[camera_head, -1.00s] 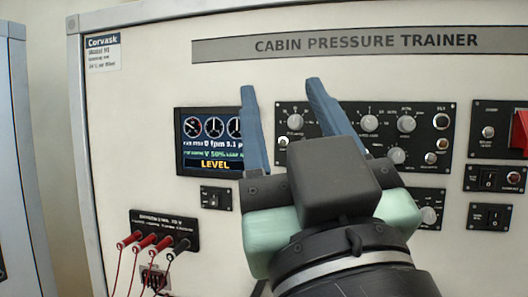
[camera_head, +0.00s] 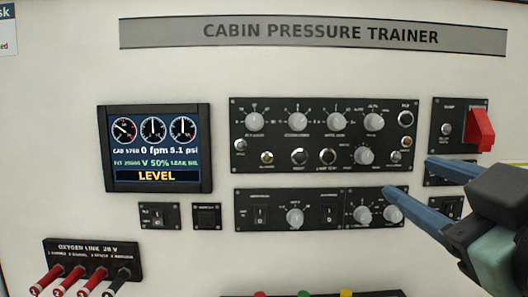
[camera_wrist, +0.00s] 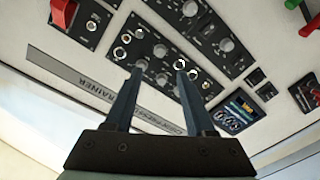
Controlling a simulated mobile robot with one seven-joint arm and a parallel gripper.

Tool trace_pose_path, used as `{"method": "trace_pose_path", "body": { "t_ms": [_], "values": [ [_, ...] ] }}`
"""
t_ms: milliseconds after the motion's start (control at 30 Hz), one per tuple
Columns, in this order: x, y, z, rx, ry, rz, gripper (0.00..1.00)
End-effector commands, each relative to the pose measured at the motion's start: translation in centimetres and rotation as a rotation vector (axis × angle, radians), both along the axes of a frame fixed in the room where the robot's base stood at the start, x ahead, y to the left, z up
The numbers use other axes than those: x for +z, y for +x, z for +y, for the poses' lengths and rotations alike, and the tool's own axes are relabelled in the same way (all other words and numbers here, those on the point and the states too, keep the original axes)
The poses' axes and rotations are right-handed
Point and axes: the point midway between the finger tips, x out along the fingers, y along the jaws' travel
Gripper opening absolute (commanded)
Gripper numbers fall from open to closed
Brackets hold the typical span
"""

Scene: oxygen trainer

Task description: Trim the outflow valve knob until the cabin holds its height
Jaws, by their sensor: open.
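The trainer's upper control panel (camera_head: 235,170) carries several grey knobs, and a lower panel (camera_head: 325,222) carries more. Their labels are too small to read, so I cannot tell which is the outflow valve knob. The display (camera_head: 155,150) reads 0 fpm, 5.1 psi, V 50% and LEVEL in yellow. My gripper (camera_head: 408,176) is open and empty at the right, its blue fingers in front of the panels' right ends. In the wrist view my gripper (camera_wrist: 160,72) has its fingers apart with nothing between them; whether they touch the panel is unclear.
A red switch lever (camera_head: 481,130) stands out just above my gripper. Small switches (camera_head: 158,215) sit under the display. Red and black plugs stick out of the oxygen link block (camera_head: 93,258) at lower left.

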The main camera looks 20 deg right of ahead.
Motion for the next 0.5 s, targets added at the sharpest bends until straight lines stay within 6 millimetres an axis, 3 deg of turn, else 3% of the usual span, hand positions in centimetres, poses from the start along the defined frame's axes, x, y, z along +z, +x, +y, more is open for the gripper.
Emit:
{"method": "trace_pose_path", "body": {
  "t_ms": [300,500],
  "values": [
    [0.4,6.6,-1.4,0.001,0.003,0.002,0.55],
    [0.3,9.4,-2.0,0.000,0.002,0.000,0.55]
  ]
}}
